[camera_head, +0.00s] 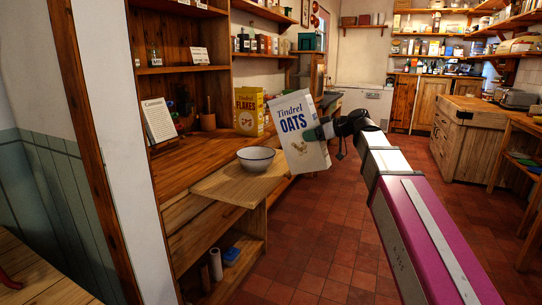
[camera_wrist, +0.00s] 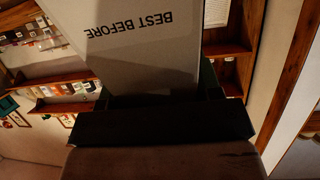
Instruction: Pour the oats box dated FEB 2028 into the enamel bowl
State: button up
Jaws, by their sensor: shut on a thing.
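A white Tindrel Oats box (camera_head: 301,134) is held off the counter in the head view, tilted a little. My gripper (camera_head: 322,131) is shut on it from its right side. In the wrist view the box (camera_wrist: 130,45) fills the upper middle between the dark fingers (camera_wrist: 160,108). Its face reads BEST BEFORE upside down; no date shows below those words. The white enamel bowl (camera_head: 256,159) with a dark rim stands on a pull-out wooden board, to the left of and below the box. The two are apart. The inside of the box is not visible.
A yellow flakes box (camera_head: 249,111) stands on the counter behind the bowl. A framed card (camera_head: 158,119) and a wooden cup (camera_head: 207,121) stand further left. The pull-out board (camera_head: 215,188) has bare room left of the bowl. A butcher-block unit (camera_head: 463,132) stands across the tiled floor.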

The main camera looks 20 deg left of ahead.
jog(key=shift+s+d+r+h, duration=0.1)
jog(key=shift+d+r+h, duration=0.2)
jog(key=shift+h, duration=0.2)
jog(key=shift+d+r+h, duration=0.2)
jog(key=shift+d+h, duration=0.15)
jog(key=shift+h, duration=0.35)
jog(key=shift+a+r+g+h, duration=0.15)
jog(key=shift+g+h, duration=0.15)
jog(key=shift+h, duration=0.4)
